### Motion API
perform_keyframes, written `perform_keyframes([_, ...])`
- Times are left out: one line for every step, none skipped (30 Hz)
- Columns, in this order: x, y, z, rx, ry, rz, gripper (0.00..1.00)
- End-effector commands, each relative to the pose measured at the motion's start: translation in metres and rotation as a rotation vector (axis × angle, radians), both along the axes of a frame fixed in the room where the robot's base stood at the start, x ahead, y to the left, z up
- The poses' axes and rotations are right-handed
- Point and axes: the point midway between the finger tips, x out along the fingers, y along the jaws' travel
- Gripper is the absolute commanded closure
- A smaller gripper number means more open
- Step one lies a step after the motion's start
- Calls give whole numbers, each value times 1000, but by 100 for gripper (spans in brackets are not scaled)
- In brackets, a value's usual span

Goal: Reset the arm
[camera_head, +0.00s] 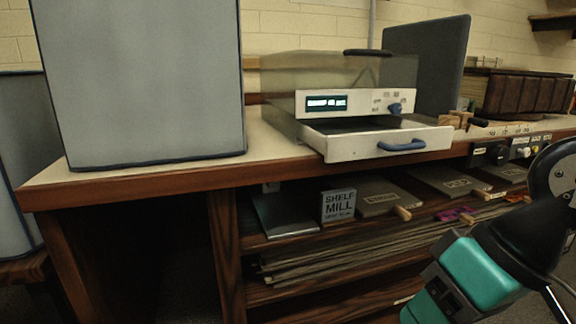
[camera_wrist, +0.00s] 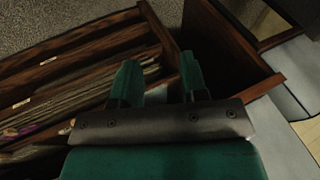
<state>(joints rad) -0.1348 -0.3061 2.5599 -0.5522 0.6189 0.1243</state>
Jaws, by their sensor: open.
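My gripper (camera_wrist: 159,70) shows in the wrist view as two teal fingers with a clear gap between them. It is open and nothing is held in it. Past the fingers are the brown wooden shelves (camera_wrist: 90,50) of the bench and a dark upright panel (camera_wrist: 222,45). In the head view my black and teal arm reaches in at the lower right, in front of the shelves. The fingertips cannot be made out there. No contact between the fingers and the shelves can be seen.
On the bench (camera_head: 180,180) stand a tall grey box (camera_head: 145,80) and a machine with an open white drawer (camera_head: 372,146), blue-handled. Below, the shelves hold a "SHELF MILL" box (camera_head: 338,205), flat boards (camera_head: 381,196) and stacked sheets (camera_head: 350,255). The lower left compartment looks dark and empty.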

Motion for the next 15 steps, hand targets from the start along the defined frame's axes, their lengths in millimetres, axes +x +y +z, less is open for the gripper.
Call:
perform_keyframes([-11,3,-3,-38,9,82,60])
perform_keyframes([-16,3,-5,-63,14,129,60])
perform_keyframes([-24,4,-7,-94,21,193,60])
perform_keyframes([-30,4,-9,-118,26,239,60])
perform_keyframes([-29,3,3,-121,26,242,60])
perform_keyframes([-28,2,15,-118,26,232,60])
perform_keyframes([-28,2,21,-117,26,230,60])
perform_keyframes([-28,2,27,-116,26,229,60])
perform_keyframes([-28,2,35,-115,26,228,60])
perform_keyframes([-28,2,42,-115,26,227,60])
perform_keyframes([-28,2,48,-115,26,227,60])
perform_keyframes([-28,2,57,-114,25,226,60])
perform_keyframes([-28,2,64,-114,25,226,60])
perform_keyframes([-28,2,72,-114,25,226,60])
perform_keyframes([-28,2,83,-114,26,225,60])
